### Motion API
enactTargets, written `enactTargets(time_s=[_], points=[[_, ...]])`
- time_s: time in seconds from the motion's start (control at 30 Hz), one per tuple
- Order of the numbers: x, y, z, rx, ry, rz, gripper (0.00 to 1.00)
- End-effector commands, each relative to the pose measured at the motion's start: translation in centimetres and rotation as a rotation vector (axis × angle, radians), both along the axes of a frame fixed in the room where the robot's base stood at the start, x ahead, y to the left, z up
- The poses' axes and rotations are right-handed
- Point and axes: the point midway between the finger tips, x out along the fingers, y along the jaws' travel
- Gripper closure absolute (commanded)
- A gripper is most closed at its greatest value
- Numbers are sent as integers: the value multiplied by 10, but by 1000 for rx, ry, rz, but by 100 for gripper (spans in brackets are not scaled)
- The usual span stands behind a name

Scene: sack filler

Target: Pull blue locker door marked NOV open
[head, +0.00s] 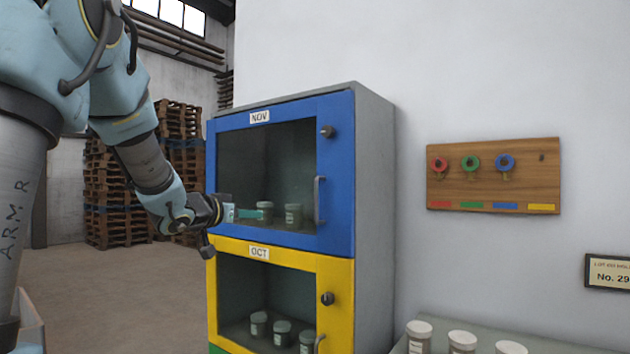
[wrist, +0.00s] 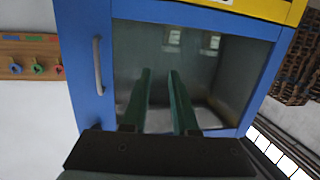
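The blue locker door (head: 337,190) marked NOV (head: 260,117) is the upper door of the cabinet and looks shut. It has a dark window and a grey upright bar handle (head: 318,201) on its right side. The wrist view sees the door upside down, with the handle (wrist: 98,66) at the left. My gripper (head: 256,213) is in front of the window's lower part, left of the handle and apart from it. In the wrist view my gripper's two green fingers (wrist: 160,72) are spread with an empty gap between them. A round lock (head: 327,131) sits above the handle.
Below is the yellow OCT door (head: 337,270) with its own handle and lock. Jars stand behind both windows. A wooden key board (head: 493,175) with red, green and blue tags hangs on the right wall. Lidded jars (head: 462,341) stand at lower right. Pallets (head: 115,200) are stacked behind left.

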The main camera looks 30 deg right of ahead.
Motion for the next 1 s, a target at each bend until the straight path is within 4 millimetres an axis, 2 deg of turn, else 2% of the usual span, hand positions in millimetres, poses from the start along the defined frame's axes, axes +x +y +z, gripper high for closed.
enactTargets(time_s=[0.03,0.1,0.23,0.43,0.8,1.0], points=[[-10,-24,24,-36,-33,-102,73],[-26,-46,44,-73,-58,-219,73],[-47,-67,61,-104,-73,-349,73],[-48,-85,65,-111,-73,-385,73],[-28,-148,65,-109,-73,-381,73],[-21,-168,64,-109,-74,-378,73]])
